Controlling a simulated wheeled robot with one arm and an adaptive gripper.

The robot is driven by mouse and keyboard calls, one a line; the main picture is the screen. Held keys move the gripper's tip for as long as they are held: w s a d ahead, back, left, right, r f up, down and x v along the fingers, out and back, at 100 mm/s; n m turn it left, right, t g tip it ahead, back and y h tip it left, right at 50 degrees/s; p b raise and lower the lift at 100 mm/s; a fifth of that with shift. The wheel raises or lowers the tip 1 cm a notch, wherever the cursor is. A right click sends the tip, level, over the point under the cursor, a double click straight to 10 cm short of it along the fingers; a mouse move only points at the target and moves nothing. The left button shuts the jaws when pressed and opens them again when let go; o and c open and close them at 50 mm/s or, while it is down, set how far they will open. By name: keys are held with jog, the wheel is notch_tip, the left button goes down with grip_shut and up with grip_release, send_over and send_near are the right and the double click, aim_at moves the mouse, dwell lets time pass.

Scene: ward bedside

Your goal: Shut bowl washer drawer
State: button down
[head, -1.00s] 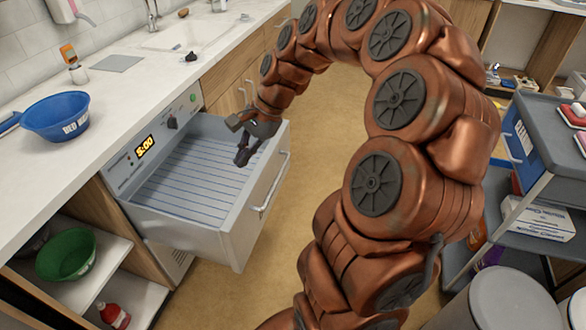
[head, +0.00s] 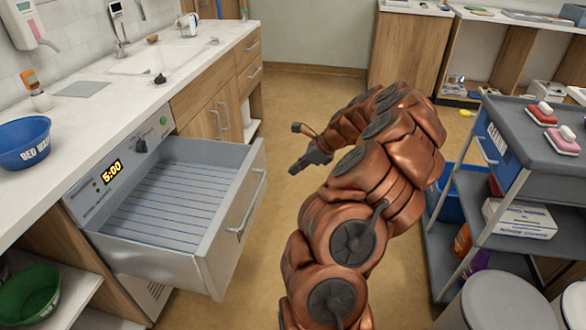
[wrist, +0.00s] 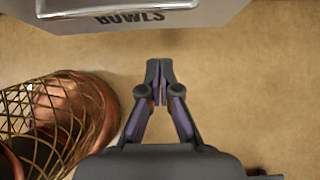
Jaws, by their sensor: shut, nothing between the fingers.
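The bowl washer drawer (head: 180,205) stands pulled out from under the counter in the head view. It is empty, with a ribbed floor and a bar handle (head: 247,205) on its front. Its front face, lettered BOWLS (wrist: 205,12), shows at the top of the wrist view, with part of the handle. The washer's panel (head: 115,175) reads 5:00. My gripper (head: 295,168) is outside the drawer, to the right of its front, over the floor. In the wrist view my gripper (wrist: 158,68) is shut and empty, apart from the drawer front.
A blue bowl (head: 24,143) sits on the counter. A green bowl (head: 28,295) is on the low shelf at left. A grey trolley (head: 505,195) and a round lidded bin (head: 495,300) stand at right. Bare floor (head: 280,110) lies beyond the drawer.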

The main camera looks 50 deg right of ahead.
jog(key=w+a+f, duration=0.4)
jog(key=w+f, duration=0.2)
jog(key=w, duration=0.1)
jog(key=shift+w+a+f, duration=0.15)
jog(key=shift+a, duration=0.1)
